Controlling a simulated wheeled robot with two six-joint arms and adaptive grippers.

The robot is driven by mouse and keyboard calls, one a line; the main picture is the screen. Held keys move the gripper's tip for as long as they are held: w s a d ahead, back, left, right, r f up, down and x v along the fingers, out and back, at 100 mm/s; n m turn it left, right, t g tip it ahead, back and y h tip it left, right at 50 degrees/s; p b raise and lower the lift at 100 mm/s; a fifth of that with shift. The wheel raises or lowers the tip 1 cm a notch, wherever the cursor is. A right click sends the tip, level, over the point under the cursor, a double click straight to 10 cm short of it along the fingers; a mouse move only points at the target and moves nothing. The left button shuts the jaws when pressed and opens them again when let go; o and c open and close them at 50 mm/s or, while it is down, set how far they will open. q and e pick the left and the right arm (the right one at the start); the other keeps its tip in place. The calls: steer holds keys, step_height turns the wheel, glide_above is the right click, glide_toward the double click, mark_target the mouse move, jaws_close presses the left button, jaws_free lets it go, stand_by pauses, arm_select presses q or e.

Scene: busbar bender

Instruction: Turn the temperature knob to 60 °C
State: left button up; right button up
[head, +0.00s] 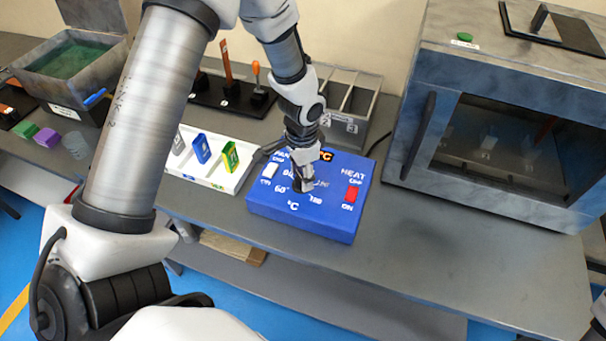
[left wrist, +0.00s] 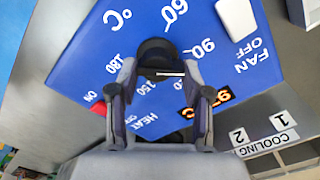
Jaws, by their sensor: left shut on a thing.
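The blue control box (head: 335,222) stands on the grey bench in the head view. Its face carries a dial with temperature marks, and the left wrist view shows 60, 90, 150 and 180 around it. The black temperature knob (left wrist: 155,50) sits in the middle of the dial. My left gripper (head: 302,184) reaches down over the box, and its fingers (left wrist: 160,70) are shut on the knob from both sides. A white line shows on the knob between the fingers; which mark it points to is not clear. My right gripper is not in view.
The box also has a white fan switch (head: 269,171), a red heat switch (head: 351,194) and an orange display (left wrist: 207,98), partly hidden. A large oven (head: 405,130) stands at right. A white rack (head: 222,185) with coloured pieces is close at left. Cooling bins (head: 371,105) stand behind.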

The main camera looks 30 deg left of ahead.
arm_select(q)
steer(key=n, duration=0.2)
steer(key=n+b, duration=0.1)
steer(key=shift+s+f+n, duration=0.25)
steer(key=shift+n, duration=0.05)
steer(key=n+b, duration=0.1)
steer(key=n, duration=0.2)
steer(key=shift+a+n, duration=0.1)
steer(key=shift+n, duration=0.2)
steer(key=n+b, duration=0.2)
steer(key=n, duration=0.2)
steer(key=shift+s+n, duration=0.1)
steer(key=shift+n, duration=0.2)
steer(key=shift+r+n+b, duration=0.1)
steer(key=shift+n+b, duration=0.35)
steer(key=shift+n, duration=0.95)
steer(key=o, duration=1.2)
steer(key=shift+c, duration=0.2)
steer(key=shift+r, duration=0.1)
steer(key=shift+r, duration=0.1)
